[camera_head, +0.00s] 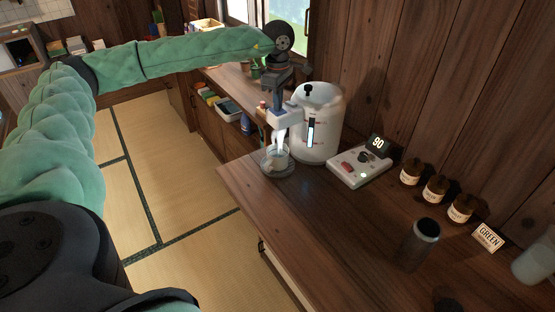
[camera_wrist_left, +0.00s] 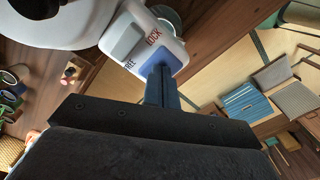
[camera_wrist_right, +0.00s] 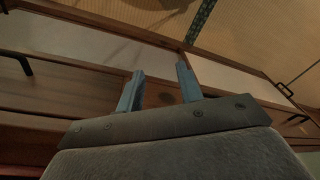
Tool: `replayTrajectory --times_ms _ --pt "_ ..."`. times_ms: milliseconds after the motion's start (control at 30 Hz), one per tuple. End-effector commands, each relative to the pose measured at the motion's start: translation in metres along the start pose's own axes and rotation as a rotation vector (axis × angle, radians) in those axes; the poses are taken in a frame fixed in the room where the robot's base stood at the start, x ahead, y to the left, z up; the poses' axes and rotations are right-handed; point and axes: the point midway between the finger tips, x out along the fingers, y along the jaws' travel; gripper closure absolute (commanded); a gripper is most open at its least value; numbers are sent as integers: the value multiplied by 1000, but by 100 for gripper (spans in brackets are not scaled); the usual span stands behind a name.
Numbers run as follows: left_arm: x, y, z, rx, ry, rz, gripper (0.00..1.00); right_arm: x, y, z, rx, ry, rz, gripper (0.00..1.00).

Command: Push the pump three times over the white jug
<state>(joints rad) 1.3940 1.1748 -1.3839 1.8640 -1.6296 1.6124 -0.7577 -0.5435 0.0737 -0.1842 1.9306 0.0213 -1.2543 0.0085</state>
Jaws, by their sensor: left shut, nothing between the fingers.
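The white pump dispenser (camera_head: 325,150) stands upright on the wooden counter, with a blue level window on its front. Its white head (camera_head: 284,118) juts left above a small pale, glassy jug (camera_head: 277,158). A pale streak shows between head and jug; I cannot tell whether it is spout or water. My left gripper (camera_head: 280,98) is shut and empty, pointing down on the head. In the left wrist view its fingertips (camera_wrist_left: 160,72) meet a blue part of the head (camera_wrist_left: 146,27), marked LOCK and FREE. My right gripper (camera_wrist_right: 160,82) is open and empty, seen only in the right wrist view.
A white control unit (camera_head: 360,166) reading 90 stands right of the dispenser. Several brown jars (camera_head: 435,189), a GREEN sign (camera_head: 487,237) and a dark canister (camera_head: 420,245) stand further right. The counter's front middle (camera_head: 320,215) is clear.

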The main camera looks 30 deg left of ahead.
Motion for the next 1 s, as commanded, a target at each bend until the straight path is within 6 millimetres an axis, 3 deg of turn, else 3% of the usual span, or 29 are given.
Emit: replayTrajectory --times_ms 600,1000 --pt "-26 0 0 0 0 -2 100 -9 0 -1 0 0 0 64" --pt "-26 0 0 0 0 -1 100 -8 0 -1 0 0 0 64"
